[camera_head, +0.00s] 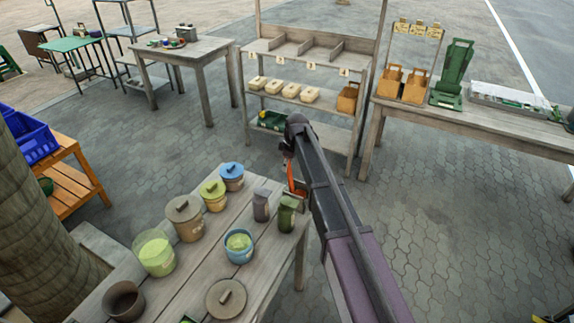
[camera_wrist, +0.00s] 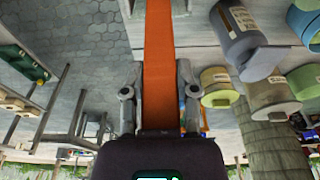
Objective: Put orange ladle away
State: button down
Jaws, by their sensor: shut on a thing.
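The orange ladle (camera_head: 296,182) shows only in part in the head view, just past the right edge of the near table and largely hidden by my arm. In the wrist view the ladle (camera_wrist: 160,50) is a long flat orange strip running between both fingers and out of the top of the picture; its bowl cannot be made out. My gripper (camera_head: 288,158) is shut on it, with one finger on each side in the wrist view (camera_wrist: 157,85). It is held beside the dark green jar (camera_head: 288,214); whether they touch cannot be told.
The near wooden table (camera_head: 205,270) holds several lidded pots, a blue pot with green contents (camera_head: 239,246) and a grey jar (camera_head: 262,204). A shelf rack (camera_head: 330,95) with numbered compartments stands beyond. A long table (camera_head: 500,120) stands at right. Paved floor between is clear.

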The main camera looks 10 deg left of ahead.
jog(key=shift+f+b, duration=0.35)
jog(key=shift+f, duration=0.15)
jog(key=shift+c, duration=1.5)
grip_release()
jog(key=shift+r, duration=0.1)
